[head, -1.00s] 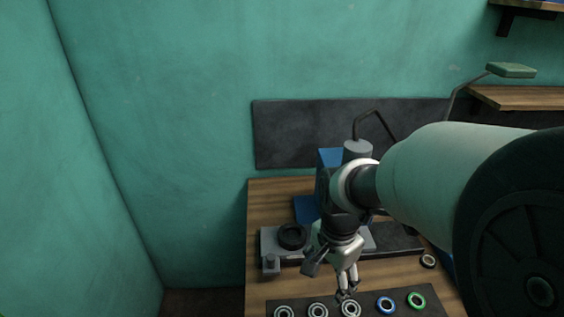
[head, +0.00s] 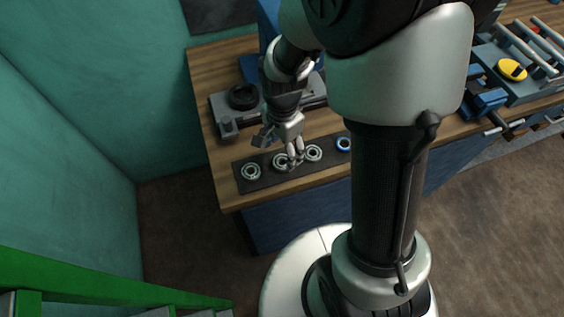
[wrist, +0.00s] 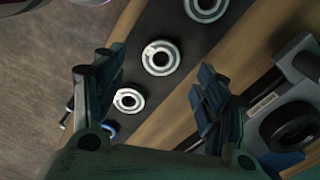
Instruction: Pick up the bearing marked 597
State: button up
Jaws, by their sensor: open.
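Several bearings lie in a row on a dark strip (head: 265,182) near the bench's front edge. Silver ones are the left bearing (head: 251,171), the middle bearing (head: 281,161) and the right bearing (head: 313,153); a blue-ringed bearing (head: 343,143) lies further right. No marking 597 is legible. My gripper (head: 296,163) is open and empty above the strip, by the middle and right silver bearings. In the wrist view, a silver bearing (wrist: 161,57) shows beyond and between the open fingers, another silver bearing (wrist: 129,100) is by the left finger, and a third (wrist: 206,7) is at the top edge.
A grey fixture with a black ring (head: 243,97) stands behind the strip; the ring also shows at the wrist view's right (wrist: 290,127). A blue rack with a yellow disc (head: 512,70) is at the right. A green rail (head: 110,283) crosses the lower left.

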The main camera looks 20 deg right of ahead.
aim_at(282, 164)
notch_tip(282, 164, down, 5)
jog(key=shift+w+f+b, duration=0.1)
jog(key=shift+b, duration=1.15)
jog(key=shift+c, duration=0.2)
jog(key=c, duration=1.2)
